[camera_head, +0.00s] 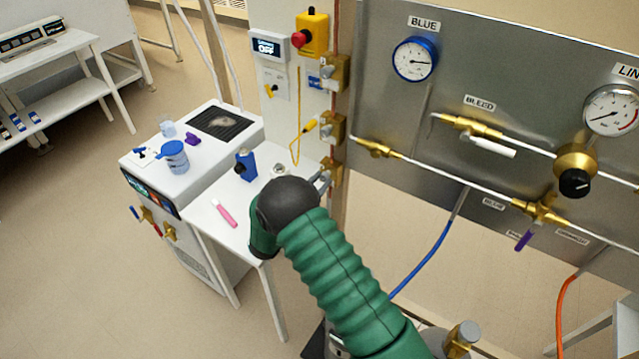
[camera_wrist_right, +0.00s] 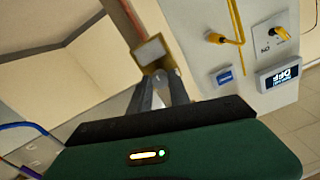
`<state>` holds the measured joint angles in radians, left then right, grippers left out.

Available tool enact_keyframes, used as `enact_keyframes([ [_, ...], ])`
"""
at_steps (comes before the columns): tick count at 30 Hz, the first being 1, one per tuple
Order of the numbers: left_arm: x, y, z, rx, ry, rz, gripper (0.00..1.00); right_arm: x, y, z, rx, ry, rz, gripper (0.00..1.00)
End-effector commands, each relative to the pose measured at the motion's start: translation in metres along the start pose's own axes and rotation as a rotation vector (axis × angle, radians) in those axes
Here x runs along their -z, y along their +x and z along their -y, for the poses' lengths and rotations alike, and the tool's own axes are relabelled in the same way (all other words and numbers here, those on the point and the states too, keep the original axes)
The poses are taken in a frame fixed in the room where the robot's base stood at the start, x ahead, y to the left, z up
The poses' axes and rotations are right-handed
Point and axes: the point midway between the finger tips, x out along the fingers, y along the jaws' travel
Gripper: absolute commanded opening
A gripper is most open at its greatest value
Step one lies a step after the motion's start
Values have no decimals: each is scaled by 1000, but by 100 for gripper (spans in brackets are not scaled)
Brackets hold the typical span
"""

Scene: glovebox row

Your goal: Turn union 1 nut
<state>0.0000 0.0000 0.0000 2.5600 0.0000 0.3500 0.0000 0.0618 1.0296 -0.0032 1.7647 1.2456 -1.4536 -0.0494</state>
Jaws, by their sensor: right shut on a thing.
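Several brass fittings sit one above another on the upright copper pipe in the head view. My right gripper (camera_head: 321,181) reaches the lowest brass fitting (camera_head: 331,168) from the left and front, and its fingers are shut on the nut there. In the right wrist view the gripper (camera_wrist_right: 162,88) closes just below a brass block with a pale face (camera_wrist_right: 151,51). The nut between the fingers is mostly hidden, and I cannot read a union number. My left gripper is in neither view.
A steel panel (camera_head: 500,60) with gauges and brass valves stands to the right. A white table (camera_head: 225,215) at the left holds a blue bottle (camera_head: 246,165) and a pink marker (camera_head: 224,213). A red emergency button (camera_head: 300,39) and a yellow cable (camera_head: 298,100) are above the gripper.

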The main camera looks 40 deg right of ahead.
Motion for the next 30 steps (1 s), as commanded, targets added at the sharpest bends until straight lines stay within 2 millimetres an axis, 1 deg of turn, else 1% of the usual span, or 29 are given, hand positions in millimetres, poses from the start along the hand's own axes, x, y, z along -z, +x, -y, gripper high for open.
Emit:
enact_keyframes([
  [4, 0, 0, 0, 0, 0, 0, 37, 0, 0, 1, 2, 2, 2, 0],
  [5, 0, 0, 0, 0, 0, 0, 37, 0, 0, 1, 2, 2, 2, 27],
  [9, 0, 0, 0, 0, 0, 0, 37, 0, 0, 1, 2, 1, 1, 45],
  [17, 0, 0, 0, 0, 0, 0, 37, 0, 0, 0, 1, 0, 1, 45],
  [20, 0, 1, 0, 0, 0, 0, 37, -1, -5, 0, 2, 0, 2, 45],
  [23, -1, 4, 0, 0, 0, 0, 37, -2, -21, 1, 3, 0, 2, 45],
  [26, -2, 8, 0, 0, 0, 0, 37, -3, -47, 1, 5, 0, 3, 45],
  [30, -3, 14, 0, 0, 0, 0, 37, -4, -89, 1, 6, -1, 3, 45],
])
